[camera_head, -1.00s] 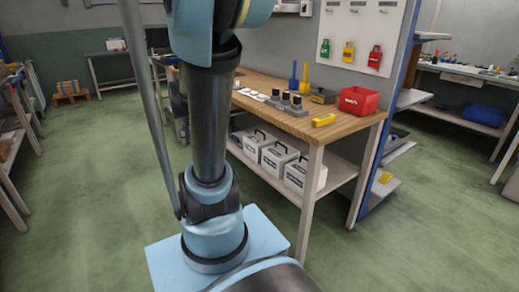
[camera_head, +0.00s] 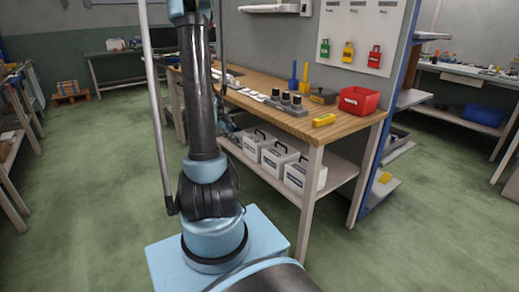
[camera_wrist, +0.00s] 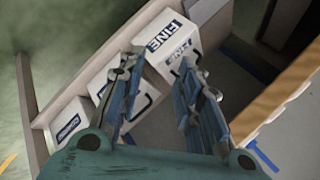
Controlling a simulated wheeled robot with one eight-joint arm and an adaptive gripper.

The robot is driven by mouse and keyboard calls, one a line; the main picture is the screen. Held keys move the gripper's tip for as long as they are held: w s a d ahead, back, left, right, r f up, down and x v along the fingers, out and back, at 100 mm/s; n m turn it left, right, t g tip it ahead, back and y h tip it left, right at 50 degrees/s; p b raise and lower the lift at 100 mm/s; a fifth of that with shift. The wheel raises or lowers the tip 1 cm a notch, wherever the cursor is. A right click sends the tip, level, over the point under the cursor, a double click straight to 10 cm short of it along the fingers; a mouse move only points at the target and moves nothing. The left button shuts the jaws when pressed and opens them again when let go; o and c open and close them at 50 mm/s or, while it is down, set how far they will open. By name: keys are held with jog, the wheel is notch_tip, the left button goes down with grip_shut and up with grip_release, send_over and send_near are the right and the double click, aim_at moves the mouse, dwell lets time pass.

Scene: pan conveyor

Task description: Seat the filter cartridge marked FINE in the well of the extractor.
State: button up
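In the wrist view a white box cartridge marked FINE (camera_wrist: 158,66) in dark blue lettering lies just beyond the fingers, with a dark handle beside it. My gripper (camera_wrist: 162,62) is open and empty, its two blue fingers apart above the shelf. In the head view three white boxes with dark handles stand in a row on the lower shelf: a left one (camera_head: 252,147), a middle one (camera_head: 274,164) and a right one (camera_head: 296,183). Their labels are too small to read there. My gripper is mostly hidden there by my arm. I cannot identify the extractor.
The wooden bench (camera_head: 345,128) above the shelf holds a red bin (camera_head: 358,101), a yellow block (camera_head: 323,120) and grey parts with black knobs. Another white box (camera_wrist: 68,130) sits left in the wrist view. Bench legs flank the shelf.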

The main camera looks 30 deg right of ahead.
jog(key=w+d+f+m+h, duration=0.2)
jog(key=w+d+f+m, duration=0.1)
jog(key=d+f+m, duration=0.6)
jog(key=n, duration=0.2)
send_near(258, 138)
jog(key=d, duration=0.1)
jog(key=w+d, duration=0.1)
jog(key=d, duration=0.1)
jog(key=shift+w+d+r, duration=0.1)
jog(key=shift+w+d, duration=0.05)
jog(key=shift+d, duration=0.05)
jog(key=d, duration=0.1)
jog(key=w+d+f, duration=0.1)
jog(key=d, duration=0.1)
jog(key=shift+w+f, duration=0.25)
jog(key=shift+w, duration=0.05)
jog(key=shift+w+d+f, duration=0.1)
jog(key=shift+d+f, duration=0.15)
jog(key=shift+c, duration=0.2)
grip_shut()
